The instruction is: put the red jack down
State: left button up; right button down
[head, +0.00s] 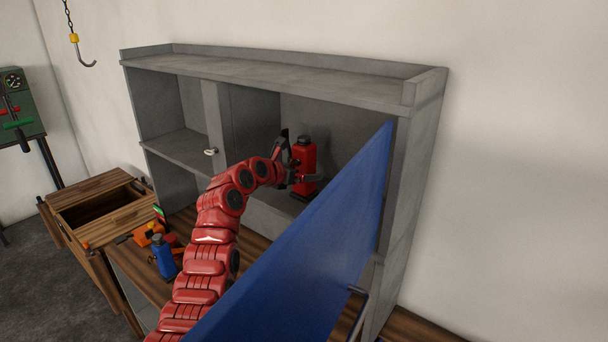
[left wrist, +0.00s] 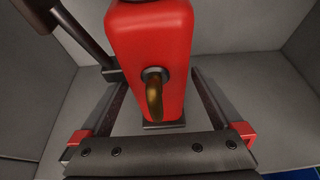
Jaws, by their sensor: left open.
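The red jack (head: 306,158) stands upright on a shelf in the right compartment of the grey cabinet. It has a dark top and fills the middle of the left wrist view (left wrist: 150,55), where a brass-coloured hook-like part shows on its front. My left gripper (head: 291,163) reaches into the compartment at the jack. Its jaws are open, and in the left wrist view the fingers lie on either side of the jack's lower body with gaps visible. The jack's base is partly hidden. My right gripper is not in view.
An open blue door panel (head: 310,245) stands close to the right of my left arm. The grey cabinet (head: 425,150) has side walls and a divider around the compartment. A blue jack (head: 164,258) and orange items (head: 148,233) sit on the wooden bench. A hook (head: 86,60) hangs at upper left.

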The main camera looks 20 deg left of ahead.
pick_arm(q)
jog(key=b+v, duration=0.4)
jog(key=v, duration=0.7)
jog(key=shift+s, duration=0.2)
